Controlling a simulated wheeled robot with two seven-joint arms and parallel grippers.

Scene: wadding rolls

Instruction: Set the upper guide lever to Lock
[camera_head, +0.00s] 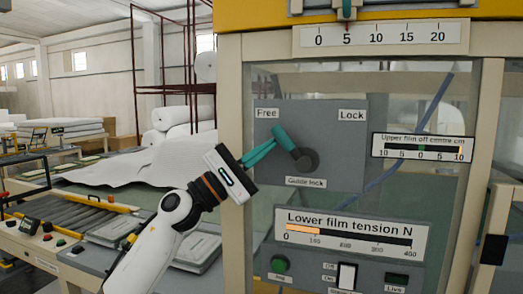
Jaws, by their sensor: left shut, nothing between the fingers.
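The guide lever (286,139) is a short teal handle on a dark round hub (305,160), set in a grey panel (335,118) labelled "Guide lock". It slants up and left, toward the word "Free"; the word "Lock" is at the panel's upper right. My left gripper (272,145) reaches in from the lower left, its teal fingers shut with nothing between them. Its fingertips are at the left side of the lever; I cannot tell whether they touch it. My right gripper is not in view.
Below the panel are a "Lower film tension N" gauge (352,232), a green button (280,264) and a white rocker switch (347,275). An "Upper film" scale (422,148) is to the right. A pale frame post (233,100) stands left of the panel, close to my gripper.

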